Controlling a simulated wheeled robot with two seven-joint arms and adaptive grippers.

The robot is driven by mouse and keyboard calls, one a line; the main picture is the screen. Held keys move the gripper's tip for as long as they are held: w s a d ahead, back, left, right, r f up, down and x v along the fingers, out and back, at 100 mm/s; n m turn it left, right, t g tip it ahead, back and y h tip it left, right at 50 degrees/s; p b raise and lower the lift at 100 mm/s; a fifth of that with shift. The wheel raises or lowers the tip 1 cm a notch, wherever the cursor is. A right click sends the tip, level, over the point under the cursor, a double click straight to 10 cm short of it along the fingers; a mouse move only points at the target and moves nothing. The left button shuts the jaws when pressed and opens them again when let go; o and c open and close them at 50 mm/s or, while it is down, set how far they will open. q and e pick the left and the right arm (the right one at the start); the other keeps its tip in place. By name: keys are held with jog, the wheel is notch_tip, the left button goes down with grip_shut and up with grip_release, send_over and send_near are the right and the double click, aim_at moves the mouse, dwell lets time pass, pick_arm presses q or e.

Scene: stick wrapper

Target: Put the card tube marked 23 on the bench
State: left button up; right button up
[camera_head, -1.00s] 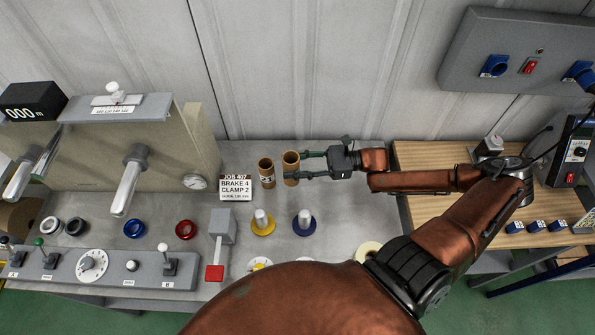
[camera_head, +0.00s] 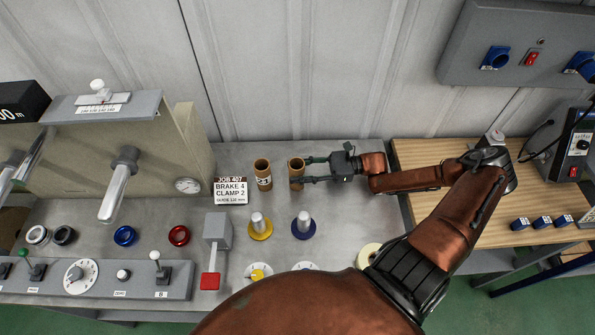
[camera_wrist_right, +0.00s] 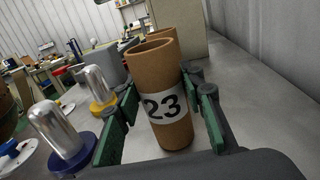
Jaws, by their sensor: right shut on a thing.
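The brown card tube marked 23 (camera_wrist_right: 165,105) stands upright between my right gripper's green fingers in the right wrist view. In the head view this tube (camera_head: 296,164) is at the back of the grey worktop (camera_head: 345,215), with the fingers reaching it from the right. My right gripper (camera_head: 304,170) is shut on it; it also shows in the right wrist view (camera_wrist_right: 163,118). I cannot tell whether the tube's base touches the worktop. A second card tube (camera_head: 263,174) with a label stands just left of it, apart. My left gripper is not in view.
A JOB 407 card (camera_head: 231,190) stands left of the tubes. Yellow (camera_head: 260,230) and blue (camera_head: 304,229) spool holders with metal posts stand in front. A wooden-topped table (camera_head: 430,157) lies to the right. The worktop behind my gripper is clear.

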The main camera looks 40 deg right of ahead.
jog(key=o, duration=1.1)
jog(key=shift+f, duration=0.1)
jog(key=p+v, duration=0.1)
jog(key=v, duration=1.1)
